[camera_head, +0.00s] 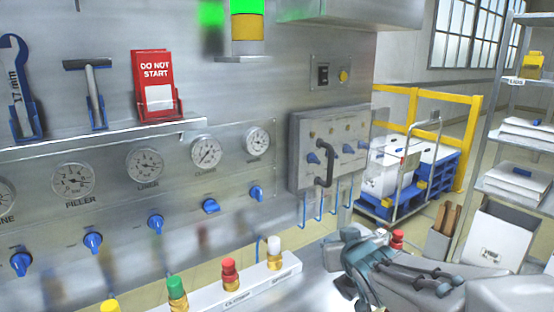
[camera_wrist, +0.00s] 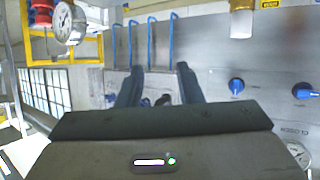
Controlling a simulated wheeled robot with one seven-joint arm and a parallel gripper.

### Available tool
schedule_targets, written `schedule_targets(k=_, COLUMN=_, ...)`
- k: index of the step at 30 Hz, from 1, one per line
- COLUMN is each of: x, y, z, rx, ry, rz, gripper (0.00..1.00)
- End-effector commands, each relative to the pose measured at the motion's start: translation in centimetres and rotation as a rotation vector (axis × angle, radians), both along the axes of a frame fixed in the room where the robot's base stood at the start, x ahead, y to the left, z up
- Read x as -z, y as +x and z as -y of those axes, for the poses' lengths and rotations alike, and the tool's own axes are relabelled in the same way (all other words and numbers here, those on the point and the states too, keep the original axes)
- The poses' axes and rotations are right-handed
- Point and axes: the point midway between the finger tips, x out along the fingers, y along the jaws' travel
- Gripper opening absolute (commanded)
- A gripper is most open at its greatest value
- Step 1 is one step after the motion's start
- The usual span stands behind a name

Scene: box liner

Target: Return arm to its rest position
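My arm reaches in from the lower right of the head view, and its wrist and gripper body (camera_head: 372,262) are beside the right end of the white valve rail. In the wrist view my gripper (camera_wrist: 160,72) has its two dark fingers spread apart, with nothing seen held between them. Some small dark shapes show beyond the gap, too unclear to name. The fingertips are hard to make out in the head view.
The machine wall carries gauges (camera_head: 145,164) and blue knobs (camera_head: 155,223). A grey box with a black handle (camera_head: 324,168) stands out from it. The white valve rail (camera_head: 205,299) is in front. A cart (camera_head: 400,178) and shelving (camera_head: 510,80) stand at right.

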Motion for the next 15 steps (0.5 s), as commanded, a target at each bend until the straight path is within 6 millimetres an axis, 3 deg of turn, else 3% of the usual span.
schedule_targets(k=7, x=2.3, y=-6.8, z=2.9, rx=0.167, ry=-0.034, rz=-0.343, gripper=0.33)
schedule_targets(k=15, x=4.2, y=-15.8, z=2.2, rx=0.191, ry=0.005, rz=-0.724, gripper=0.33)
